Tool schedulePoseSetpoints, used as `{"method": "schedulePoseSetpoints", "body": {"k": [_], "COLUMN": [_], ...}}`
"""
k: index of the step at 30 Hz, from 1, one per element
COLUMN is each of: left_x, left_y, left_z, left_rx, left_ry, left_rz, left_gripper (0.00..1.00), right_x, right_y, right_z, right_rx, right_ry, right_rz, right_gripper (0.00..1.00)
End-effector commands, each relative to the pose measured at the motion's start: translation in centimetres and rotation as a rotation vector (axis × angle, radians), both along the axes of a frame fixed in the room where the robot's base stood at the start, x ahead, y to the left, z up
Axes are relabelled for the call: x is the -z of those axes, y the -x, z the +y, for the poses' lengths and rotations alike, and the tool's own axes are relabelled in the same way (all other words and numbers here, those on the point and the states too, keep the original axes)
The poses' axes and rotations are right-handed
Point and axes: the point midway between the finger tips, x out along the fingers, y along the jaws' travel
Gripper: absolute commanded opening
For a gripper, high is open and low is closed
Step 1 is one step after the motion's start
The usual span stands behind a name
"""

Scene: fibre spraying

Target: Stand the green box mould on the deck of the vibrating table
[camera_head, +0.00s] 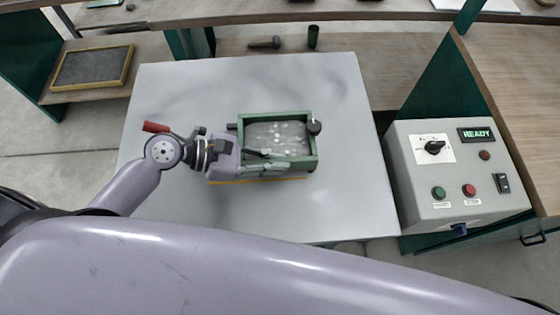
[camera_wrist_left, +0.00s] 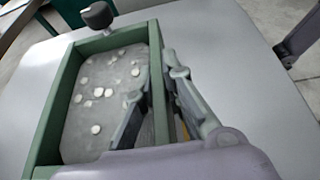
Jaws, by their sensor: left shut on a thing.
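The green box mould (camera_head: 311,135) is over the middle of the grey deck of the vibrating table (camera_head: 300,80). It is an open rectangular box, upright, with grey mix and several pale pebbles inside. A black knob shows at its end. My left gripper (camera_head: 279,161) comes in from the left and is shut on the mould's near long wall. In the left wrist view, one finger is inside the green mould (camera_wrist_left: 158,80) and one outside, with the gripper (camera_wrist_left: 160,95) astride the wall. Whether the mould's base touches the deck I cannot tell. My right gripper is not in view.
A grey control box (camera_head: 450,180) with a dial, buttons and a lit READY display stands to the right of the deck. The deck around the mould is clear.

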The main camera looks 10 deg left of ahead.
Motion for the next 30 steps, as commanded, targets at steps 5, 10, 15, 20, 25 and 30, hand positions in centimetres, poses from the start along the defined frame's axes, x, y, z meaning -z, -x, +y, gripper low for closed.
{"method": "schedulePoseSetpoints", "body": {"k": [5,10,15,20,25,30], "left_x": [0.2,0.2,0.8,1.4,1.6,1.6], "left_y": [0.3,0.6,0.6,0.6,0.6,0.6], "left_z": [1.1,2.1,2.0,2.0,2.0,2.0], "left_rx": [0.0,0.001,0.001,0.002,0.002,0.002], "left_ry": [0.002,0.001,0.003,0.004,0.004,0.004], "left_rz": [-0.006,-0.007,-0.006,-0.005,-0.006,-0.006], "left_gripper": [0.0,0.0,0.0,0.0,0.0,0.0], "right_x": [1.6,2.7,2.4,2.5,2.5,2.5], "right_y": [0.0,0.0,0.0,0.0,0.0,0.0], "right_z": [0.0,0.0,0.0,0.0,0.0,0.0], "right_rx": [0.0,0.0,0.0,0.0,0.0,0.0], "right_ry": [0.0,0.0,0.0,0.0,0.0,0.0], "right_rz": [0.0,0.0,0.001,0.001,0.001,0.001], "right_gripper": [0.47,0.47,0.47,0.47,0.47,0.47]}}
